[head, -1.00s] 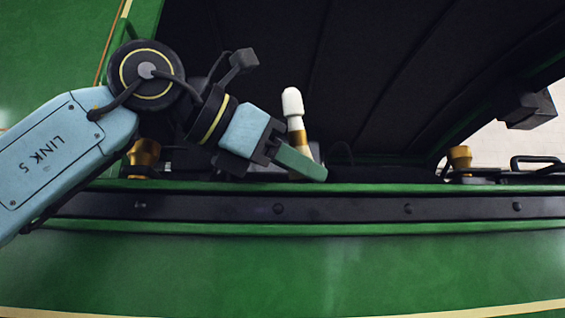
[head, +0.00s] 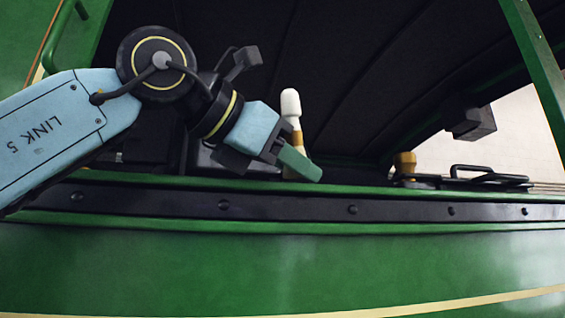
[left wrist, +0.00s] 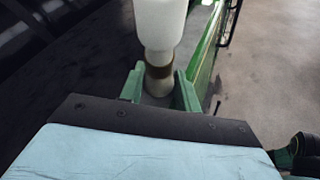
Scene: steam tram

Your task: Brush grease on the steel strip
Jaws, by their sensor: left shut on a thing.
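My left gripper (head: 298,166) is shut on a brush (head: 290,104), which it holds upright with its white end up. A brass-coloured band and pale handle show below the white part. In the left wrist view, the brush (left wrist: 160,25) stands between the two green fingers (left wrist: 160,90). The steel strip (head: 290,208) is a dark band with several round bolt heads along the green side of the tram. The gripper appears above and behind the strip in the head view; the brush does not visibly touch it. My right gripper is not in view.
A brass fitting (head: 404,163) and black rails (head: 490,174) stand behind the strip at right. A green post (head: 535,60) and a dark box (head: 470,122) are at upper right. The green side panel (head: 280,265) below the strip is clear.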

